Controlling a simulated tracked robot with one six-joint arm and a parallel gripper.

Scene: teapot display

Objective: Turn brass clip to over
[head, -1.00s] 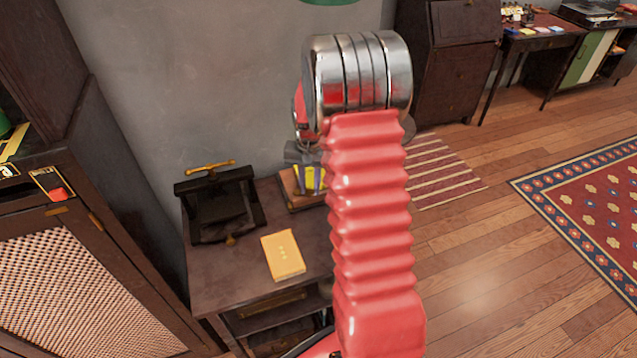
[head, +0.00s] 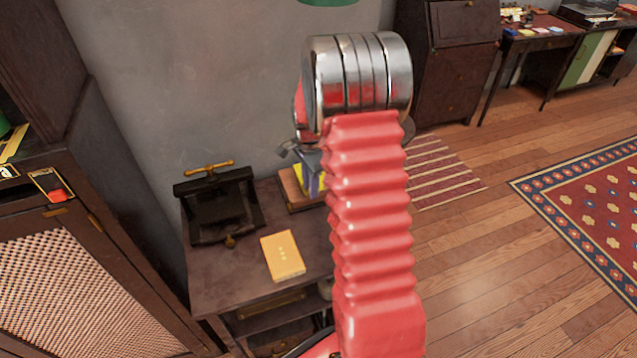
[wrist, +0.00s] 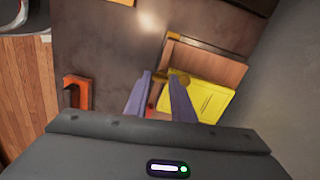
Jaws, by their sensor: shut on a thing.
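In the head view my gripper (head: 314,182) shows only partly behind my red arm, over the wooden board (head: 294,190) on the small dark table (head: 225,285). The clip is hidden there.
A black press (head: 218,205) with a brass handle stands at the table's back left. A yellow booklet (head: 283,256) lies at the front. An orange-red bracket-like thing (wrist: 77,92) shows in the wrist view. A cabinet (head: 75,280) stands left; open floor lies right.

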